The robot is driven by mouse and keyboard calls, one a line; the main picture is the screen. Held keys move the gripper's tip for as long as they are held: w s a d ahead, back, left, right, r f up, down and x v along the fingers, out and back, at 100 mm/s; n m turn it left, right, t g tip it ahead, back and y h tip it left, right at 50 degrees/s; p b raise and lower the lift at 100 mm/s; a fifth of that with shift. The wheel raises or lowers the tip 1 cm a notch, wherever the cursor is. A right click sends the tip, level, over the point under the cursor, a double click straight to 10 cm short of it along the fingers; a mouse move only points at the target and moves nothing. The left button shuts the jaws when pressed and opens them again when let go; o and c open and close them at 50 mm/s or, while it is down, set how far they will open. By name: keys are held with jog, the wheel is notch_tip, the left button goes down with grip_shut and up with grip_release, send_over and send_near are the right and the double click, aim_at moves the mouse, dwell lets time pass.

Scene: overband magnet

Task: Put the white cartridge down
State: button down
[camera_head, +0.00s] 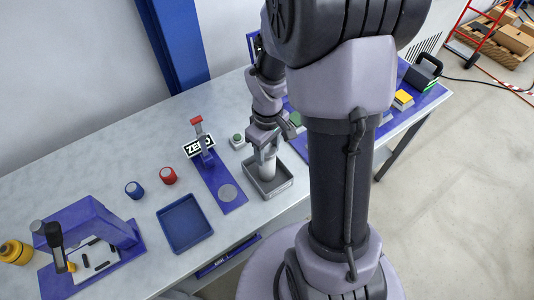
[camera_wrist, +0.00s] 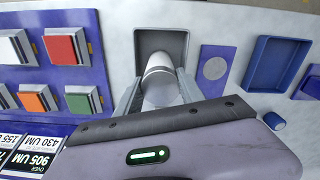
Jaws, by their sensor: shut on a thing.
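The white cartridge (camera_head: 267,168) is a pale cylinder held upright over the grey square tray (camera_head: 286,184) on the bench. My gripper (camera_head: 264,148) is above the tray and shut on the cartridge's upper part. In the wrist view the cartridge (camera_wrist: 160,68) sits between the two fingers of my gripper (camera_wrist: 158,82), and its far end lies within the outline of the grey tray (camera_wrist: 180,38). I cannot tell whether its bottom touches the tray floor. No other object shows in the tray.
An empty blue tray (camera_head: 185,222) and red and blue caps (camera_head: 168,175) lie farther left.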

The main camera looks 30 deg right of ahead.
jog(key=shift+r, duration=0.1)
jog(key=c, duration=0.7)
grip_release()
notch_tip(320, 180, up, 12)
jog(key=p, duration=0.5)
jog(key=s+a+r+m+t, duration=0.2)
jog(key=s+a+r, duration=0.1)
jog(key=a+r, duration=0.1)
jog(key=s+a+r+m+t+y, duration=0.1)
jog(key=s+a+r+m+t, duration=0.1)
jog(key=s+a+r+m, duration=0.1)
jog(key=s+a+r+m+t+y, duration=0.1)
jog(key=s+a+r+m, duration=0.1)
jog(key=s+a+r, duration=0.3)
jog(key=shift+s+a+r+m+t, duration=0.1)
jog(key=shift+a+r+m+t, duration=0.1)
jog(key=shift+a+r, duration=0.35)
jog(key=shift+a+r+m+t, duration=0.2)
jog(key=shift+a+r, duration=0.05)
jog(key=shift+a, duration=0.5)
